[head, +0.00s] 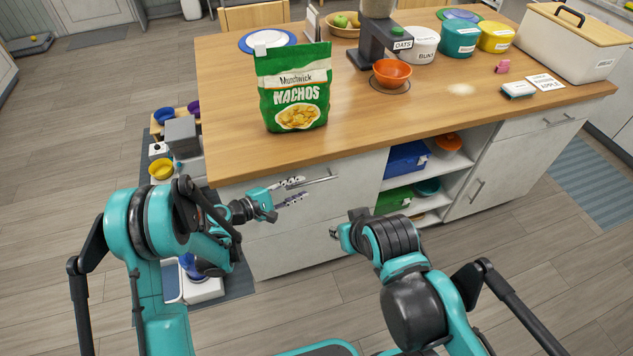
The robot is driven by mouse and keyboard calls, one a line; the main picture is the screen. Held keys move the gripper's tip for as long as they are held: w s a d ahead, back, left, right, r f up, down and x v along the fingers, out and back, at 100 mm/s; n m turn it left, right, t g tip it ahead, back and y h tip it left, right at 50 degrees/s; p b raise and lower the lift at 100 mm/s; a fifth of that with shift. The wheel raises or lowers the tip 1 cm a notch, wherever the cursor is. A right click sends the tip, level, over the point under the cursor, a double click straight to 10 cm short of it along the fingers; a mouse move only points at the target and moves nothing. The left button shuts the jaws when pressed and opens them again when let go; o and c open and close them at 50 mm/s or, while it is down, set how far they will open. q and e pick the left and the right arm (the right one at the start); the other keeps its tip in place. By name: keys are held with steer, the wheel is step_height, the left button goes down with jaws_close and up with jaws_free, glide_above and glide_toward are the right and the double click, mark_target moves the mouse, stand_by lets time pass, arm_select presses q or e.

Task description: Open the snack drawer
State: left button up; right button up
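The drawer (353,178) in the upper left front of the wooden-topped island is pale grey and looks shut. I see no label naming it the snack drawer. Its horizontal metal bar handle (322,180) is partly hidden by my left gripper. My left gripper (298,190) is at the handle's left part, its two fingers apart with a gap between them. I cannot tell whether it touches the bar. My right gripper (333,233) is low in front of the cabinet, away from the handle. Its fingers are mostly hidden.
A green nachos bag (295,88) stands on the countertop (430,105) above the drawer. An orange bowl (391,72) and several canisters are farther right. Open shelves (452,163) hold a blue bin (406,160). A pet-supply area lies left of the island.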

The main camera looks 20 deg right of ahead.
mark_target(313, 182)
arm_select(q)
steer(key=b+x, duration=0.1)
steer(key=x, duration=0.4)
steer(key=shift+d+f, duration=0.1)
steer(key=shift+f, duration=0.05)
steer(key=shift+w+d+b, duration=0.2)
steer(key=shift+d+b, duration=0.1)
steer(key=shift+d, duration=0.1)
jaws_close()
